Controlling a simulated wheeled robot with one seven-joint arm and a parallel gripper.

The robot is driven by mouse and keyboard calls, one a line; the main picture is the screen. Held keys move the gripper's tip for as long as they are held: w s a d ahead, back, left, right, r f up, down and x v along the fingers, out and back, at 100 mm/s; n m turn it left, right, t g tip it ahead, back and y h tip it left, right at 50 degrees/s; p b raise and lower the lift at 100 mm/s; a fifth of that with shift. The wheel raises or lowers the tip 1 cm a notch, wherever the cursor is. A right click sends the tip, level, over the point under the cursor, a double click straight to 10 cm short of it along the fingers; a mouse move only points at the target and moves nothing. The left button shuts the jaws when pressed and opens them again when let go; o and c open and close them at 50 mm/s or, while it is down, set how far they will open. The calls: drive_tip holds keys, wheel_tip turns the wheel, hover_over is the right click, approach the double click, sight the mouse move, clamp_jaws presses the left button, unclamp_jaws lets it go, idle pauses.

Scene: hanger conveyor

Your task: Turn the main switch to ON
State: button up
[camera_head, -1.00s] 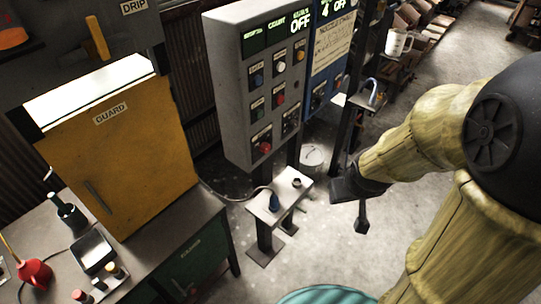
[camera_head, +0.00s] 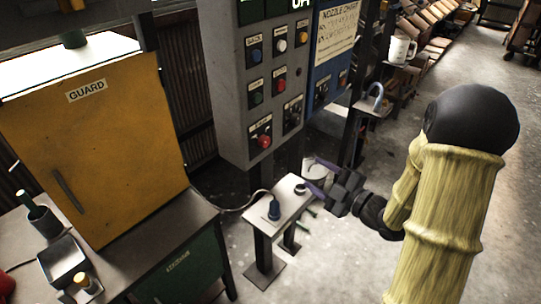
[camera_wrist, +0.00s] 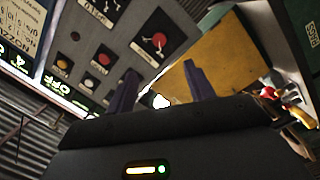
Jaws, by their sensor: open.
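A grey control panel (camera_head: 226,100) stands at the centre in the head view, with small knobs and buttons. At its bottom are a red knob (camera_head: 264,141) and a black rotary control (camera_head: 292,114). Their labels are too small to read, so I cannot tell which is the main switch. In the wrist view, tilted, the red knob (camera_wrist: 159,40) and the black control (camera_wrist: 110,8) show beyond my fingers. My gripper (camera_head: 319,177) is open and empty, right of and below the panel. Its two purple fingers also show in the wrist view (camera_wrist: 161,88), apart from the panel.
A small white stand (camera_head: 290,211) with a blue item (camera_head: 274,207) is below the panel. A white bucket (camera_head: 316,172) is behind my gripper. A yellow guard box (camera_head: 110,150) is at left. A blue panel (camera_head: 323,84) adjoins on the right.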

drive_tip(key=shift+s+r+y, duration=0.1)
drive_tip(key=shift+s+y, duration=0.05)
drive_tip(key=shift+y, duration=0.15)
drive_tip(key=shift+a, duration=0.1)
drive_tip(key=p, duration=0.4)
approach(267, 143)
drive_tip(key=x, duration=0.8)
drive_tip(key=shift+a, duration=0.35)
drive_tip(key=shift+c, duration=0.2)
drive_tip(key=shift+d, duration=0.1)
drive_tip(key=c, duration=0.9)
